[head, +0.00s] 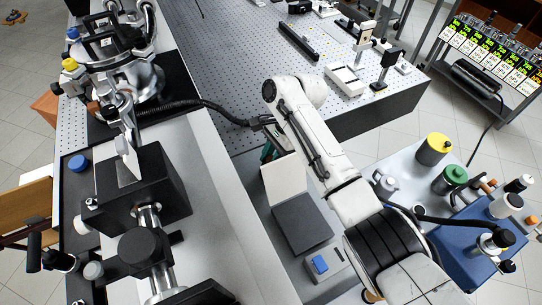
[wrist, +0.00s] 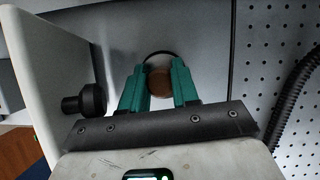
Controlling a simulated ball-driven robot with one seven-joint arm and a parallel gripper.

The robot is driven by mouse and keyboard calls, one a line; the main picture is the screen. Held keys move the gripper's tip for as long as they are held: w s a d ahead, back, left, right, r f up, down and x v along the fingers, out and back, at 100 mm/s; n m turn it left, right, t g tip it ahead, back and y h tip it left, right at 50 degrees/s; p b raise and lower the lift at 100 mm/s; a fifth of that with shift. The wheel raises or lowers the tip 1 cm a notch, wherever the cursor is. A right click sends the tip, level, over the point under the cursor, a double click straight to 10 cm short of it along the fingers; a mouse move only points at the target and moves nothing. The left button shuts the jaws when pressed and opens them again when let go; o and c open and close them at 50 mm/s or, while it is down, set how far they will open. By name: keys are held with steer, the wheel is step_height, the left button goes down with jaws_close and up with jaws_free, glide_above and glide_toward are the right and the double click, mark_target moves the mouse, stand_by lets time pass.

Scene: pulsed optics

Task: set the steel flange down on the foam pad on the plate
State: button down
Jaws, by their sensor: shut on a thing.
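My gripper (head: 266,151) has green fingers and is mostly hidden behind my white arm in the head view. In the wrist view my gripper (wrist: 159,88) is shut on a round piece with a brown face (wrist: 160,82). A thin dark curved edge shows just behind it. I take this piece to be the steel flange, but most of it is hidden and its steel is not clear. I cannot make out the foam pad in either view. A dark square slab (head: 302,223) lies below my gripper in the head view; I cannot tell if it is the plate.
A pale upright panel (wrist: 45,75) with a black knob (wrist: 86,101) stands left of my fingers. The perforated optical table (head: 225,65) lies behind, with a black hose (head: 205,104) crossing it. Vacuum hardware (head: 140,195) fills the left.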

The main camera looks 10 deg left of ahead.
steer(key=shift+s+d+f, duration=0.1)
steer(key=shift+s+f, duration=0.2)
steer(key=shift+f, duration=0.2)
steer(key=c, duration=0.8)
jaws_free()
steer(key=shift+o, duration=0.2)
steer(key=b+v, duration=0.1)
steer(key=v, duration=1)
steer(key=shift+w+r, duration=0.25)
steer(key=shift+r, duration=0.1)
